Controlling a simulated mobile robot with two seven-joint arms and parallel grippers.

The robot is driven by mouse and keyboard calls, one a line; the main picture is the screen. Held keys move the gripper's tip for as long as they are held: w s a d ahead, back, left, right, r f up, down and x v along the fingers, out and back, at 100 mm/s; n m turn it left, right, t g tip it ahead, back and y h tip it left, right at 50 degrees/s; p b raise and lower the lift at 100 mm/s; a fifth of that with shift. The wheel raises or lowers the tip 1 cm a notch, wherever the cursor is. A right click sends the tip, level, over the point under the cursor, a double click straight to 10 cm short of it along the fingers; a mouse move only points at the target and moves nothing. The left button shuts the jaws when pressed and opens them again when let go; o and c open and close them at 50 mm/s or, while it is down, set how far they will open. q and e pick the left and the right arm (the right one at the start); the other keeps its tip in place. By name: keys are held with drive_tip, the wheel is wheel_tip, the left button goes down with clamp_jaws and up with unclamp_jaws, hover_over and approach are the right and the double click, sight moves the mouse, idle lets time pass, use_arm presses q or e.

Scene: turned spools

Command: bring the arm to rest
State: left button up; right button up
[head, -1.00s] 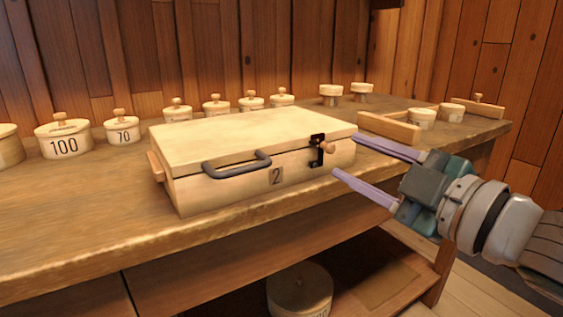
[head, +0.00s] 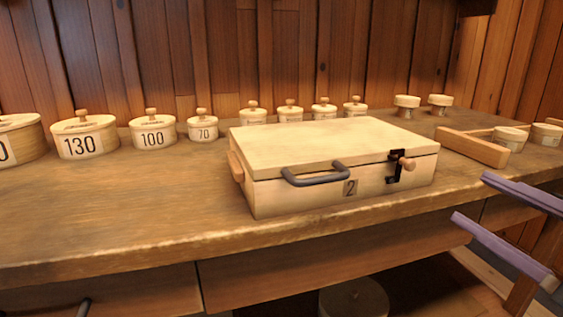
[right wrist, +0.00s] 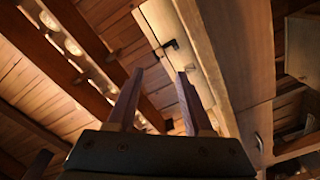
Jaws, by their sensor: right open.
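My right gripper (head: 487,207) is at the right edge of the head view, its two purple fingers apart with nothing between them. It is in front of the bench edge, to the right of the wooden case and apart from it. In the right wrist view its fingers (right wrist: 155,98) also show spread and empty. The closed wooden case (head: 330,188), marked 2, has a dark handle (head: 318,176) and a black latch (head: 396,166) on its front. It sits on the bench; it also shows in the right wrist view (right wrist: 160,22). My left gripper is not in view.
The wooden bench (head: 130,215) carries several lidded round boxes, such as the one marked 130 (head: 86,139) and the one marked 100 (head: 152,134). A wooden bar (head: 472,148) lies right of the case. A round box (head: 354,299) stands below the bench. The bench front-left is clear.

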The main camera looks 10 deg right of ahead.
drive_tip(key=s+a+r+m+g+h+p, duration=0.1)
drive_tip(key=s+a+r+m+g+p, duration=0.55)
drive_tip(key=p, duration=0.85)
drive_tip(key=s+a+r+m+g+p, duration=0.35)
drive_tip(key=s+r+g+p, duration=0.55)
drive_tip(key=p, duration=0.5)
wheel_tip(320, 180, up, 36)
drive_tip(key=d+t+p, duration=0.1)
drive_tip(key=p, duration=3.3)
drive_tip(key=shift+s+f+h+p, duration=0.25)
drive_tip(key=shift+s+h+p, duration=0.05)
drive_tip(key=shift+p, duration=0.05)
drive_tip(key=shift+d, duration=0.15)
